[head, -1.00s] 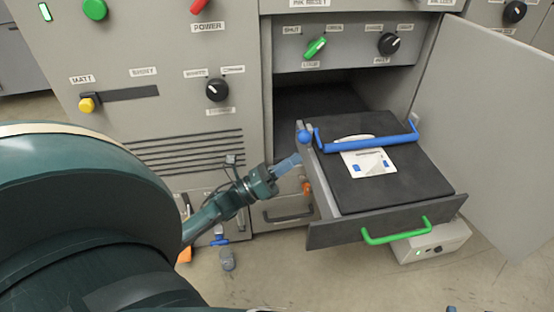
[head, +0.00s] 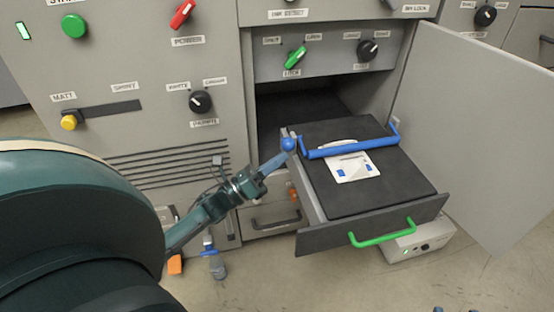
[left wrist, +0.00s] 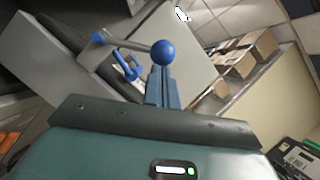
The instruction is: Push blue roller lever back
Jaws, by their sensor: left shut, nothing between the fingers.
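The blue roller lever ends in a round blue knob (head: 288,144) at the left rim of the pulled-out drawer. The knob also shows in the left wrist view (left wrist: 163,53), with its thin arm running left from it. The blue roller bar (head: 352,148) lies across the dark drawer bed (head: 390,185), over a white card (head: 354,166). My left gripper (head: 277,160) is shut and empty, its blue fingertips right at the knob. In the left wrist view the fingertips (left wrist: 163,78) overlap the knob's lower edge; I cannot tell whether they touch.
An open grey door (head: 465,130) stands right of the drawer. The drawer front carries a green handle (head: 381,234). A white box (head: 420,241) sits on the floor below. The cabinet front (head: 130,110) with knobs is at left. Small blue tips show at the bottom edge.

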